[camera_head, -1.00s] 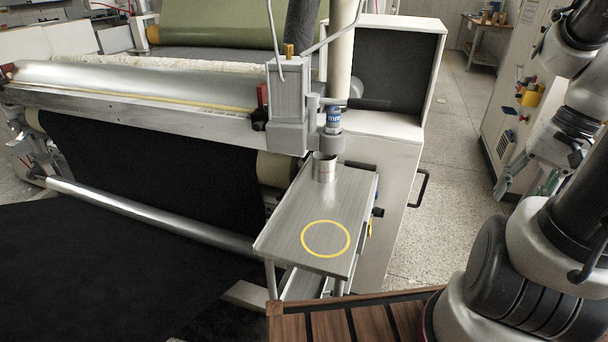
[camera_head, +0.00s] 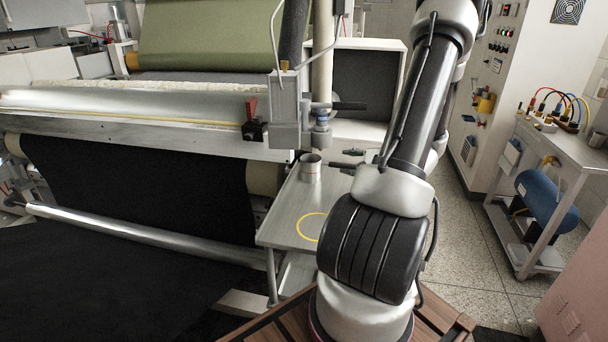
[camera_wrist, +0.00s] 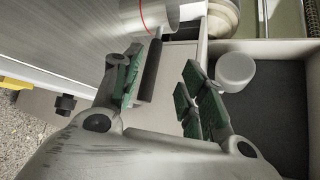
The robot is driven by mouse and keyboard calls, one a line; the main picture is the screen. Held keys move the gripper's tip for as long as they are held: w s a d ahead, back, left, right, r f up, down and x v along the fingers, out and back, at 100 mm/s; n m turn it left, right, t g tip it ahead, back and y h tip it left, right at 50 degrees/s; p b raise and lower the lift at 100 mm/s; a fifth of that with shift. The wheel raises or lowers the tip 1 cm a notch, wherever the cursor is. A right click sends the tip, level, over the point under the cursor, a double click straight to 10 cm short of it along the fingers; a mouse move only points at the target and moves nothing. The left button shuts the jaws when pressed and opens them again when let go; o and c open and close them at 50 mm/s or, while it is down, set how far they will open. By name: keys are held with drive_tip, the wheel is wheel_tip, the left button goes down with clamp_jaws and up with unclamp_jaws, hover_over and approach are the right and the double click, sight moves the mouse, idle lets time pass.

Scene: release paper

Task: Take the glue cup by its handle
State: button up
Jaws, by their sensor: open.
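The glue cup (camera_head: 311,170) is a small metal cylinder standing upright at the back of the metal shelf (camera_head: 288,200), below the nozzle (camera_head: 321,132). In the wrist view, part of the metal cup (camera_wrist: 148,16) with a red line shows at the top. Its dark handle (camera_wrist: 151,68) sticks out towards me. My gripper (camera_wrist: 163,88) is open, with its green-padded fingers on either side of the handle. The handle looks nearer the left finger; I cannot tell whether it touches. In the head view my arm mostly hides the gripper.
A yellow ring (camera_head: 308,228) marks the shelf's front part, partly behind my arm. The machine's open-fronted box (camera_head: 366,85) stands behind the shelf. A white round piece (camera_wrist: 235,70) is near my right finger. A cart with a blue tank (camera_head: 546,197) stands at right.

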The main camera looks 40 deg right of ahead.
sight(340, 165)
drive_tip(key=x, duration=0.3)
drive_tip(key=shift+s+a, duration=0.1)
drive_tip(key=shift+a, duration=0.1)
drive_tip(key=x, duration=0.5)
drive_tip(key=shift+s+d+f, duration=0.1)
drive_tip(key=shift+s+f, duration=0.15)
drive_tip(key=shift+f, duration=0.15)
clamp_jaws()
